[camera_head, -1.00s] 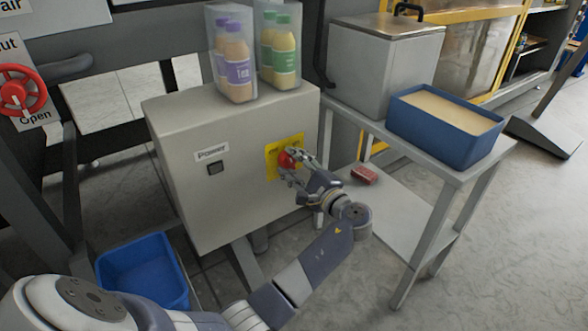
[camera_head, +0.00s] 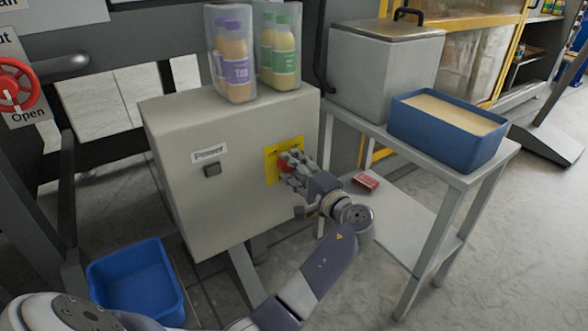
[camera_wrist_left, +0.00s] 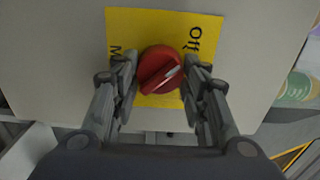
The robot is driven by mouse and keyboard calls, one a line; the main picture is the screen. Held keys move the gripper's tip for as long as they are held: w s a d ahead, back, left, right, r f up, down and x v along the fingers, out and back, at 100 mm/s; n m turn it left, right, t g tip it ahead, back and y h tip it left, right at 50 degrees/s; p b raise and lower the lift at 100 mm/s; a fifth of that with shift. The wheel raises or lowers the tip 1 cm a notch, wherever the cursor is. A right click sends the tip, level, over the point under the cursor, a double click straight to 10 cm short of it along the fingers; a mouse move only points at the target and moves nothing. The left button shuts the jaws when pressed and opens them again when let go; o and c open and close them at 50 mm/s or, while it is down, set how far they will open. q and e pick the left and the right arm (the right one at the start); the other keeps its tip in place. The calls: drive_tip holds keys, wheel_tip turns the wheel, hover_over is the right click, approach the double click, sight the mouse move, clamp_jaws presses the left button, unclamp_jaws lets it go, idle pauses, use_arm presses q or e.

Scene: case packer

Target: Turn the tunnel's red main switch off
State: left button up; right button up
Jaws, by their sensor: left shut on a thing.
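The red main switch (camera_wrist_left: 160,70) is a round knob on a yellow plate (camera_wrist_left: 122,28) on the front of the grey power cabinet (camera_head: 215,215). In the left wrist view its grip ridge runs diagonally, with a pale mark at the upper right end, towards the word "Off". My left gripper (camera_wrist_left: 158,80) is shut on the knob, one finger on each side. In the head view my left gripper (camera_head: 291,170) reaches the cabinet face and partly hides the switch (camera_head: 286,160). My right gripper is in neither view.
Bagged bottles (camera_head: 236,70) stand on the cabinet. A side table (camera_head: 455,178) at right holds a blue tub (camera_head: 450,145) and a grey box (camera_head: 375,75). A blue bin (camera_head: 140,285) is on the floor.

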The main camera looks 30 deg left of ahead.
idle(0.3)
use_arm(q)
drive_tip(key=o, duration=1.1)
drive_tip(key=shift+c, duration=0.2)
drive_tip(key=v, duration=0.7)
drive_tip(key=shift+d, duration=0.25)
drive_tip(key=shift+s, duration=0.1)
